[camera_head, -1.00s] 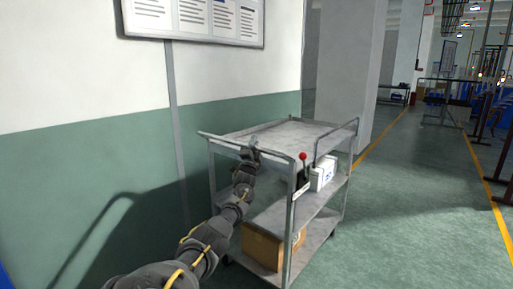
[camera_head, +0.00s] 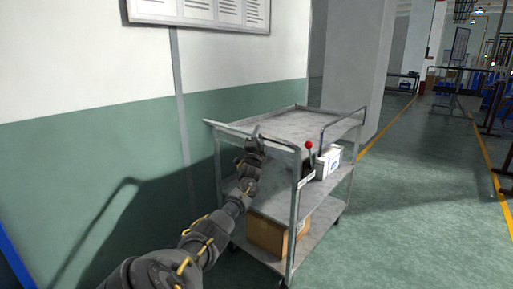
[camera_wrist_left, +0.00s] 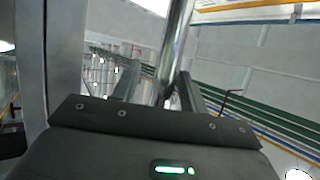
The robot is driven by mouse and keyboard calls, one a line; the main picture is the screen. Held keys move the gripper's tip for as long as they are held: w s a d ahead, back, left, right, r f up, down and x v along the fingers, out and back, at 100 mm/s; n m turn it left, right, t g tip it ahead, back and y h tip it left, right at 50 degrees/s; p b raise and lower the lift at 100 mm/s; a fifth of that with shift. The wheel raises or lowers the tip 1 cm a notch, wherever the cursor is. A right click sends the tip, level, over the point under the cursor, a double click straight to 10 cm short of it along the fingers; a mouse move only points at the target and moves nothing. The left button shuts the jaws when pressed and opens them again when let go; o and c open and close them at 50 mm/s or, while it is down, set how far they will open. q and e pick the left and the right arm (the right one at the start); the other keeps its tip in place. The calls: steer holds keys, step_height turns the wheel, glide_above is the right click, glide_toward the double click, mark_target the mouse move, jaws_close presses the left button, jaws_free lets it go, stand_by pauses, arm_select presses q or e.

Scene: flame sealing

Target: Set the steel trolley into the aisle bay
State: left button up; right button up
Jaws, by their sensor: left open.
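The steel trolley (camera_head: 288,127) stands by the green and white wall, with a bare top shelf and two lower shelves. Its push handle (camera_head: 226,128) is at the near end. My left gripper (camera_head: 256,133) is at this handle, open. In the left wrist view, a shiny bar (camera_wrist_left: 176,50) runs between the two open fingers (camera_wrist_left: 156,90); I cannot tell whether they touch it. My right gripper is not in view.
A white box (camera_head: 327,163) sits on the middle shelf and a cardboard box (camera_head: 267,234) on the bottom one. A red-knobbed lever (camera_head: 309,146) is on the near upright. A pillar (camera_head: 352,65) stands behind. Clear green floor (camera_head: 420,190) lies right, between yellow lines (camera_head: 393,127).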

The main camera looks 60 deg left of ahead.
arm_select(q)
steer(key=v, duration=0.8)
steer(key=shift+s+d, duration=0.2)
steer(key=shift+s, duration=0.1)
steer(key=shift+f, duration=0.15)
